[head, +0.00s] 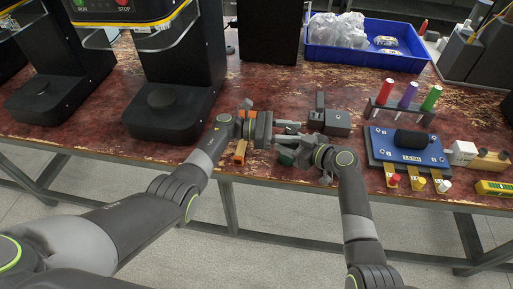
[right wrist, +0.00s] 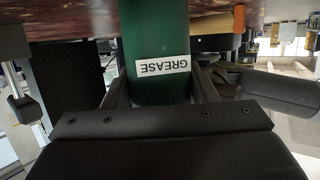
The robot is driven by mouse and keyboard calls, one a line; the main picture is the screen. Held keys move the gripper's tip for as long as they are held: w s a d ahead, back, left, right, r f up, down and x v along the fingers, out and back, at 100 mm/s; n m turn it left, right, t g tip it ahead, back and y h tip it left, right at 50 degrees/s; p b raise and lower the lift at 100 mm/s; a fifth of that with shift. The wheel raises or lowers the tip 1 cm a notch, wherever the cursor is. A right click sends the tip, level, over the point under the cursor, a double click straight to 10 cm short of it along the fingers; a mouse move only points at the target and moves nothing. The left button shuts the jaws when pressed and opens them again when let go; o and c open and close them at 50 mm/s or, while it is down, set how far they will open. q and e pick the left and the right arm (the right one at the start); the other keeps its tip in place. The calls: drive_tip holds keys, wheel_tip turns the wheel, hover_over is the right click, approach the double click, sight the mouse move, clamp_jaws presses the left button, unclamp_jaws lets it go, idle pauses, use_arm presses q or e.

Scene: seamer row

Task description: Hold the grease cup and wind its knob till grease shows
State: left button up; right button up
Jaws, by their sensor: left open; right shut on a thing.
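The grease cup (right wrist: 150,35) is a dark green cylinder with a white label reading GREASE, upside down in the right wrist view. My right gripper (right wrist: 160,85) is shut on it, one finger on each side. In the head view the green cup (head: 287,157) shows small at the table's front edge, partly hidden by my right gripper (head: 296,150). My left gripper (head: 288,130) is open, just behind and beside the cup, its fingers pointing right. The knob cannot be made out in either view, and no grease is visible.
Black seamer machines (head: 168,105) stand at left. A small dark box (head: 337,123) sits behind my grippers. A rack with red, purple and green tubes (head: 397,112), a blue fixture (head: 408,150) and a blue bin (head: 345,58) are at right. An orange piece (head: 240,152) lies near the front edge.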

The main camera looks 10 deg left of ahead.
use_arm(q)
drive_tip(key=n+t+y, duration=0.1)
drive_tip(key=n+t, duration=0.2)
drive_tip(key=t, duration=0.1)
drive_tip(key=n+t+y, duration=0.2)
drive_tip(key=n+t, duration=0.1)
drive_tip(key=t, duration=0.2)
drive_tip(key=shift+s+y, duration=0.1)
drive_tip(key=shift+y, duration=0.2)
drive_tip(key=s+a+n+t+y, duration=0.1)
drive_tip(key=s+a+n+t, duration=0.1)
drive_tip(key=s+a, duration=0.6)
drive_tip(key=shift+s+a+r+y, duration=0.15)
drive_tip(key=shift+a+r+y, duration=0.1)
drive_tip(key=shift+r+y, duration=0.1)
use_arm(e)
drive_tip(key=o, duration=1.1)
drive_tip(key=shift+o, duration=0.2)
